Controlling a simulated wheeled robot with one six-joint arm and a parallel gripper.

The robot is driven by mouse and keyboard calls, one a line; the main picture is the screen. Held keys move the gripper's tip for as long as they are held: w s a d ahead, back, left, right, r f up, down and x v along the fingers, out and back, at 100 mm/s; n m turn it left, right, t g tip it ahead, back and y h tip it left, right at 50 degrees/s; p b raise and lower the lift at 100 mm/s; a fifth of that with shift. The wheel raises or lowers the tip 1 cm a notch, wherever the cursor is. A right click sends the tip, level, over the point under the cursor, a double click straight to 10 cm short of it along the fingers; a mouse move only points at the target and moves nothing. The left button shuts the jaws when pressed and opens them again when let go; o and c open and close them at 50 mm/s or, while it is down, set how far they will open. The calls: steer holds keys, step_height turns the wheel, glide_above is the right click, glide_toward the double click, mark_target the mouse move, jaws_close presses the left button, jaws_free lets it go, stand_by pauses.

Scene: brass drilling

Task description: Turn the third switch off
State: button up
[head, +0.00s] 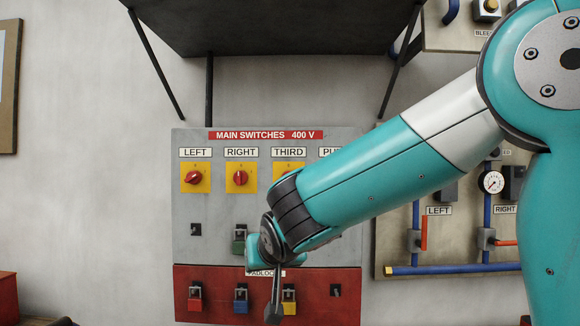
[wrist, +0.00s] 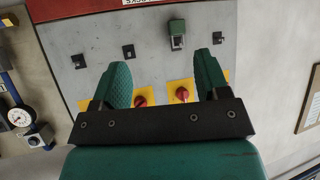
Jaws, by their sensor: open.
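The third switch (wrist: 140,101) is a red knob on a yellow plate. In the head view its yellow plate (head: 280,172) shows under the THIRD label, partly covered by my arm. The wrist view is upside down, and there the third knob shows beside the left finger, with the right switch (wrist: 182,93) to its right. My gripper (wrist: 163,72) is open and empty, its two green fingers spread across the panel view. In the head view the fingers are not clear. Contact with the panel cannot be told.
The left switch (head: 195,178) is on the same grey panel (head: 215,262). A green padlock (head: 238,247) hangs below the right switch. A red padlock board (head: 222,313) is below. A dark shelf (head: 270,25) overhangs above. A pipe board (head: 450,268) with a gauge stands right.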

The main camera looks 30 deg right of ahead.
steer(key=w+d+r+m+t+h+p, duration=0.1)
steer(key=w+d+r+m+t+h, duration=0.2)
steer(key=r, duration=0.4)
steer(key=w+d+r+m+t+h+p, duration=0.1)
steer(key=w+d+r+h+p, duration=0.1)
steer(key=d+r+h, duration=0.35)
steer(key=shift+y, duration=0.95)
steer(key=p+x, duration=0.3)
steer(key=x, duration=0.2)
steer(key=r+p+x, duration=0.1)
steer(key=p+x, duration=0.2)
steer(key=x, duration=0.2)
steer(key=a+p+x, duration=0.1)
steer(key=p+x, duration=0.2)
steer(key=x, duration=0.3)
steer(key=shift+w+r, duration=0.3)
steer(key=c, duration=0.9)
